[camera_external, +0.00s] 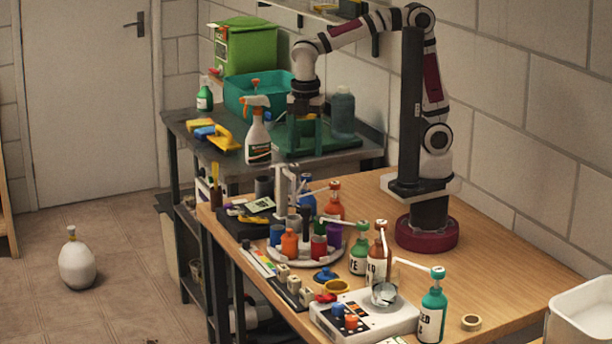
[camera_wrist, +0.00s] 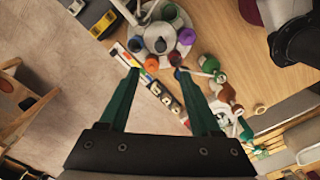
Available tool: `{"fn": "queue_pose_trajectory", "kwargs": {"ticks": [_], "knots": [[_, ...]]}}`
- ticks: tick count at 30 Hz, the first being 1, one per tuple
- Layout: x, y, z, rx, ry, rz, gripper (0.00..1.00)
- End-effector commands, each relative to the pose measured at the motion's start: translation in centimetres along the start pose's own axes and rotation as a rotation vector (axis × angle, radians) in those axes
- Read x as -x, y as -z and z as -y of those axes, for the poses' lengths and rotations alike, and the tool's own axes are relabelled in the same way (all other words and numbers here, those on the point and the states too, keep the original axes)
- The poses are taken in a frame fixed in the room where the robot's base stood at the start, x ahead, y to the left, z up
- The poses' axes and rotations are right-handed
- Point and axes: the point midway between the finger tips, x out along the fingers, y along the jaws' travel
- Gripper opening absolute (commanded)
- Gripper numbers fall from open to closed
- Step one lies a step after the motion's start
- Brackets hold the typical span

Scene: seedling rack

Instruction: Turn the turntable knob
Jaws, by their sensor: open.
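The turntable (camera_external: 331,259) is a white round plate on the wooden table, carrying several coloured pots in blue, orange, red and purple. A dark upright knob (camera_external: 306,224) rises near its middle, partly hidden among the pots. In the wrist view the turntable (camera_wrist: 181,52) lies at the top centre, with a small dark knob (camera_wrist: 160,44) near its middle. My gripper (camera_external: 306,136) hangs well above the turntable. Its two green fingers are spread apart with nothing between them, and in the wrist view my gripper (camera_wrist: 157,72) points towards the turntable's near side.
Dropper bottles, including an orange one (camera_external: 333,203) and a teal one (camera_external: 432,313), stand around the turntable. A white device (camera_external: 375,323) sits at the table's front. A spray bottle (camera_external: 258,140) and teal bin (camera_external: 254,92) stand on the dark bench behind.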

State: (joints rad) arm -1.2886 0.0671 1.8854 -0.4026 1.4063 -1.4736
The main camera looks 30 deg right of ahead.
Motion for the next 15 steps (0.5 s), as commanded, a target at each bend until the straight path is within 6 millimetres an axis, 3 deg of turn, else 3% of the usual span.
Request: {"fn": "queue_pose_trajectory", "kwargs": {"ticks": [15], "knots": [[-13.2,-0.1,0.2,-0.004,0.006,0.002,0.64]]}}
